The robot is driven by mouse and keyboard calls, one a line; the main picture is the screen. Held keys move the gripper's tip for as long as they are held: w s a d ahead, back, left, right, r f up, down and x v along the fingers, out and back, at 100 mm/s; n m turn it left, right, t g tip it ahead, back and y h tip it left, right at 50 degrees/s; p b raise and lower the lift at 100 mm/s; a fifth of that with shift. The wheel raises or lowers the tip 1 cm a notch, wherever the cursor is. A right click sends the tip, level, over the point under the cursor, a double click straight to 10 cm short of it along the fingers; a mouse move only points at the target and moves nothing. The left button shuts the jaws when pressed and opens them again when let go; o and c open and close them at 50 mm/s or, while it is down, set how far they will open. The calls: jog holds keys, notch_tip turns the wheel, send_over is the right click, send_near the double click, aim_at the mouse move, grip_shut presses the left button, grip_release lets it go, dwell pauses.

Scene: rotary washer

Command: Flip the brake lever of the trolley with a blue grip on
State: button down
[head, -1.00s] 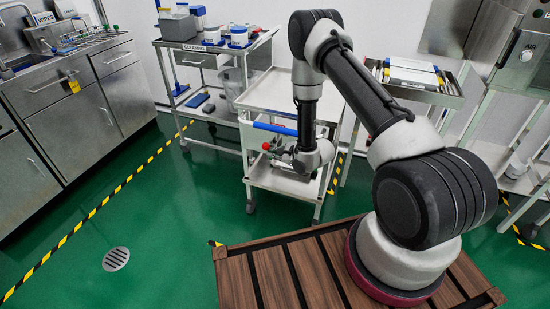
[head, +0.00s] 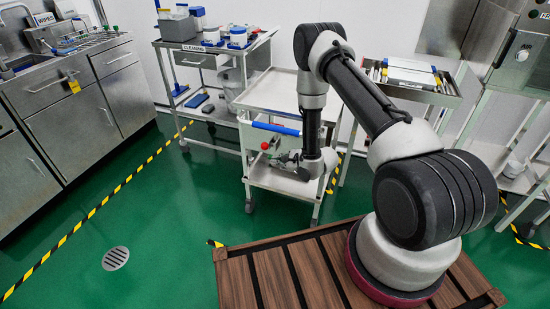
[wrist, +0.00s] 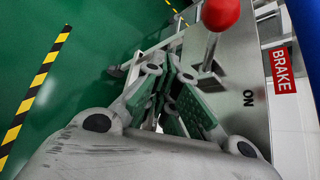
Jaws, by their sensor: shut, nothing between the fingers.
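The trolley (head: 268,180) with a blue grip (head: 276,129) stands mid-picture in the head view. Its blue grip also shows at the right edge of the wrist view (wrist: 306,32). The brake lever has a red ball knob (head: 265,146), which is at the top of the wrist view (wrist: 220,14) with its metal stem below. My gripper (head: 281,158) is shut and empty beside the panel, just below the knob in the head view. Its fingers are close together in the wrist view (wrist: 175,82), apart from the knob.
A cleaning cart (head: 185,48) stands behind to the left and another cart (head: 420,90) to the right. Steel sink cabinets (head: 75,110) line the left side. The green floor left of the trolley is clear. A slatted wooden platform (head: 265,285) is in front.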

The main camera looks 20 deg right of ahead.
jog(key=s+d+r, duration=0.3)
jog(key=d+r, duration=0.2)
jog(key=d, duration=0.1)
jog(key=shift+r, duration=0.15)
